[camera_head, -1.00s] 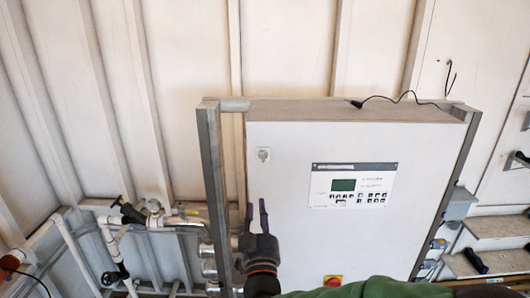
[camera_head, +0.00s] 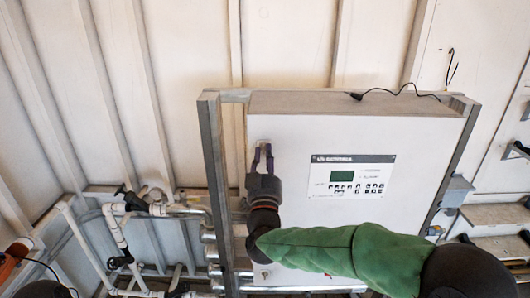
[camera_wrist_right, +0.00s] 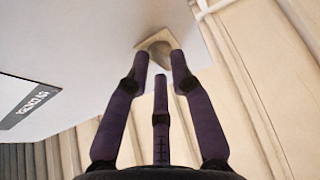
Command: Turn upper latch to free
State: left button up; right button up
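The upper latch (camera_head: 264,141) is a small pale square plate near the top left corner of the white cabinet door (camera_head: 300,230). My right gripper (camera_head: 262,150) points up at it, its purple fingers apart and their tips overlapping the latch's lower part. In the right wrist view, the latch (camera_wrist_right: 160,46) lies just beyond the fingertips, with two fingers at its sides and a third below. The gripper (camera_wrist_right: 160,62) is open and appears empty; I cannot tell whether it touches the latch. The left gripper is not in view.
A control panel (camera_head: 350,177) with a green screen is right of my gripper. A grey frame post (camera_head: 215,180) runs close along the cabinet's left side. Pipes (camera_head: 115,225) fill the lower left. A black cable (camera_head: 400,92) lies on the cabinet top.

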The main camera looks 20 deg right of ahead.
jog(key=shift+w+r, duration=0.15)
jog(key=shift+w, duration=0.1)
grip_shut()
